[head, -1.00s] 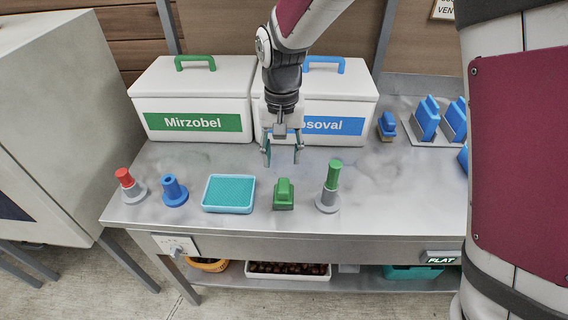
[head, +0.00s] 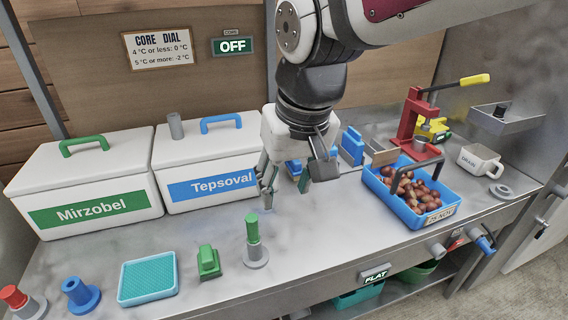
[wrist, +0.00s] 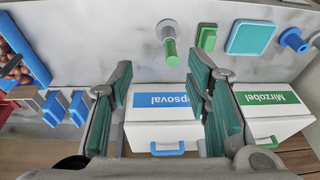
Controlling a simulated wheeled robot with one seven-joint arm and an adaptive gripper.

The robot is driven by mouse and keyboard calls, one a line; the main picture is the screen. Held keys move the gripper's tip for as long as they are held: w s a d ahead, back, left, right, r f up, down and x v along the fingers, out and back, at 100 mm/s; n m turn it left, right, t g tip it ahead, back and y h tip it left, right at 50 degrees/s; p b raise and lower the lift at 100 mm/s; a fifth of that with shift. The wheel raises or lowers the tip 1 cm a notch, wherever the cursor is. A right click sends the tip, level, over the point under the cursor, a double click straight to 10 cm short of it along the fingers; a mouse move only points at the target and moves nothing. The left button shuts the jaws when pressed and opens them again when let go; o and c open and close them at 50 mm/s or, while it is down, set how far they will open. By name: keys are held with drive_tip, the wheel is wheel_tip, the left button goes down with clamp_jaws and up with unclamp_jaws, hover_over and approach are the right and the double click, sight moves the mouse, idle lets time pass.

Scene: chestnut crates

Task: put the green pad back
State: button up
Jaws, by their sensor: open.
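A green pad-like block (head: 208,262) with a raised grip stands on the steel table, between a teal pad in a pale tray (head: 148,278) and a green-topped post on a grey base (head: 256,243). It also shows at the top of the wrist view (wrist: 207,38). My gripper (head: 286,186) is open and empty, pointing down above the table, behind and right of the green post. In the wrist view its fingers (wrist: 162,75) are wide apart with nothing between them. Blue blocks (head: 352,147) behind my gripper are partly hidden by it.
White lidded boxes marked Mirzobel (head: 90,185) and Tepsoval (head: 205,165) stand at the back. A blue crate of chestnuts (head: 405,210), a red press (head: 410,125) and a mug (head: 480,160) are at the right. Blue (head: 80,293) and red posts stand front left.

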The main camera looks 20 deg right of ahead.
drive_tip(key=s+d+t, duration=0.1)
drive_tip(key=s+d, duration=0.3)
drive_tip(key=s, duration=0.5)
drive_tip(key=shift+s+d+r+t+h, duration=0.25)
drive_tip(key=shift+d+t+h, duration=0.05)
drive_tip(key=shift+d+t, duration=0.1)
